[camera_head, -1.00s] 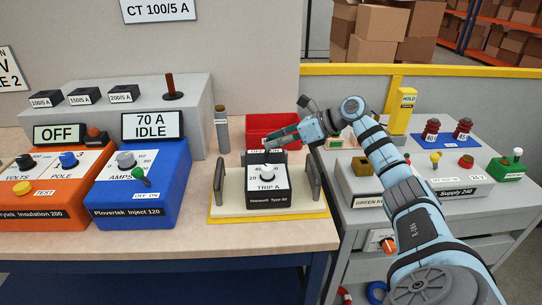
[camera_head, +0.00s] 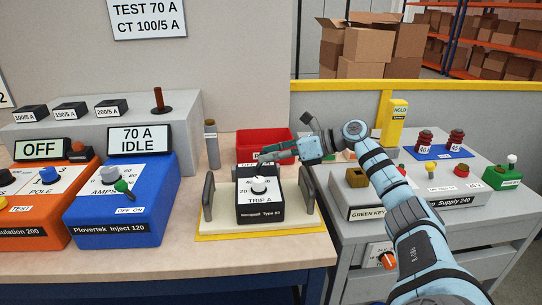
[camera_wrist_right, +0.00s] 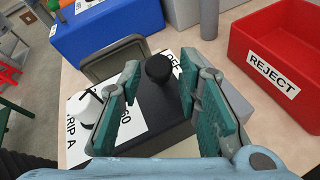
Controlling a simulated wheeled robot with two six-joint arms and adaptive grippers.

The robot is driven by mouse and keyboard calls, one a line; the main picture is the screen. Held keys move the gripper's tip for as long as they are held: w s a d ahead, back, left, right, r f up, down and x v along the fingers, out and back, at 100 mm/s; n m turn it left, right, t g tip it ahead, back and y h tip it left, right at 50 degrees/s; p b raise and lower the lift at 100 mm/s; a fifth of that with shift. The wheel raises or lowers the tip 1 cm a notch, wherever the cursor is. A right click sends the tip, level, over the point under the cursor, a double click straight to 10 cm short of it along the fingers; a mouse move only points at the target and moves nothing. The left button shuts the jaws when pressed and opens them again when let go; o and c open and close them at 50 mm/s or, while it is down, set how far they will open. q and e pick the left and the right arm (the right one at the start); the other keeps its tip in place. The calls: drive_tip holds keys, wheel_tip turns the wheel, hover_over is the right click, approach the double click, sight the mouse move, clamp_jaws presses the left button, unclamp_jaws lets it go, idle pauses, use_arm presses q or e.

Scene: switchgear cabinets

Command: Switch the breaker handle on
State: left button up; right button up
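The breaker (camera_head: 259,213) is a black box with a white dial face marked TRIP A, standing upright in a cream fixture (camera_head: 222,232) with grey side plates. Its white dial knob (camera_head: 258,185) faces front. In the right wrist view, the black round-topped breaker handle (camera_wrist_right: 159,70) stands up from the breaker's top. My right gripper (camera_head: 265,157) is over the top rear of the breaker. Its teal fingers (camera_wrist_right: 158,88) are open, one on each side of the handle, with visible gaps. The handle is hard to make out in the head view. My left gripper is out of view.
A red REJECT bin (camera_wrist_right: 284,65) stands close behind the breaker. A blue injection unit (camera_head: 120,205) reading 70 A IDLE stands left, next to an orange tester (camera_head: 40,225). A grey cylinder (camera_head: 211,145) stands behind left. A grey supply bench (camera_head: 345,240) is at right.

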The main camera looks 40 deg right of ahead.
drive_tip(key=shift+s+d, duration=0.1)
drive_tip(key=v, duration=0.7)
drive_tip(key=shift+r, duration=0.1)
drive_tip(key=shift+s, duration=0.1)
idle(0.4)
